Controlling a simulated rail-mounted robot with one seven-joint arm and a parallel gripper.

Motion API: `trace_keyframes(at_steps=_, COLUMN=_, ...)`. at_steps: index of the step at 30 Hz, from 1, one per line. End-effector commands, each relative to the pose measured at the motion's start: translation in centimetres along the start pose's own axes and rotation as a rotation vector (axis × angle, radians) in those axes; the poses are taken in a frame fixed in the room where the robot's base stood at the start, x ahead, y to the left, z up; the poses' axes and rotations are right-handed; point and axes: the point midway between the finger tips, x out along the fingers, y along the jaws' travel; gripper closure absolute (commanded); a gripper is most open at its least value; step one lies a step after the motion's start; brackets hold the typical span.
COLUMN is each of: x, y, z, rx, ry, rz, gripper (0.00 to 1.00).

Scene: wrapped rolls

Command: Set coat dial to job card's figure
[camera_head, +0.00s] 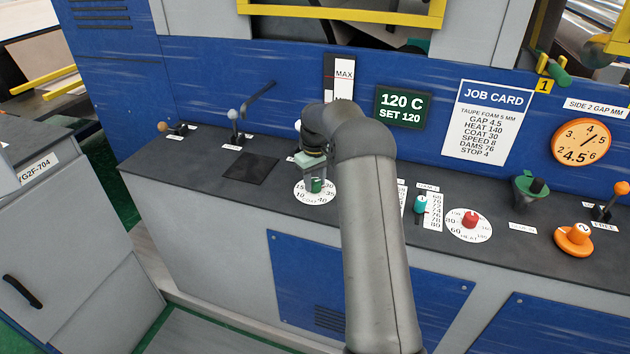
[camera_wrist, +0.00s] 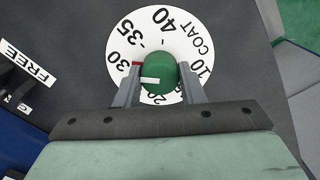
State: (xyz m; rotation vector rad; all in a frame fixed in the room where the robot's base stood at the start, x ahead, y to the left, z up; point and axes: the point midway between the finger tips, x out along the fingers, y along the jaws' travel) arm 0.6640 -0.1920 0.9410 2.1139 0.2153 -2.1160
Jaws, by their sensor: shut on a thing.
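The coat dial is a white disc (camera_head: 302,193) with a green knob (camera_head: 317,185), on the console below my arm. In the wrist view the knob (camera_wrist: 160,76) stands between the two fingers of my gripper (camera_wrist: 158,88), which is shut on it. The knob's white pointer line faces left, near the 30 side of the disc (camera_wrist: 147,35). A small red mark shows near 30. The left finger covers part of the scale, so I cannot tell the exact reading. The job card (camera_head: 487,120) reads COAT 30.
Two levers (camera_head: 233,117) (camera_head: 176,128) stand at the left. A dark plate (camera_head: 251,168) lies flat on the left of the console.

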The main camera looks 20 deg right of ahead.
Motion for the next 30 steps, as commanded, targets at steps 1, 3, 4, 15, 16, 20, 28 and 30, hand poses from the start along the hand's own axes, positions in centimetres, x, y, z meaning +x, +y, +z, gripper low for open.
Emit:
trace_keyframes(at_steps=1, x=-0.2, y=0.0, z=-0.1, rx=-0.004, ry=0.004, rz=0.001, gripper=0.87)
trace_keyframes(at_steps=3, x=-0.2, y=0.0, z=-0.1, rx=-0.007, ry=0.004, rz=0.001, gripper=0.87)
trace_keyframes(at_steps=4, x=-0.2, y=0.0, z=-0.1, rx=-0.008, ry=0.004, rz=0.001, gripper=0.87)
trace_keyframes(at_steps=15, x=-0.2, y=0.0, z=-0.1, rx=-0.007, ry=0.004, rz=0.001, gripper=0.45)
trace_keyframes(at_steps=16, x=-0.2, y=0.0, z=-0.1, rx=-0.007, ry=0.004, rz=0.001, gripper=0.43)
trace_keyframes(at_steps=20, x=-0.1, y=0.0, z=-0.1, rx=-0.007, ry=0.003, rz=0.001, gripper=0.43)
trace_keyframes(at_steps=28, x=-1.0, y=0.0, z=-0.1, rx=-0.007, ry=0.003, rz=0.002, gripper=0.43)
trace_keyframes(at_steps=30, x=-2.0, y=0.1, z=-0.1, rx=-0.006, ry=0.005, rz=0.002, gripper=0.43)
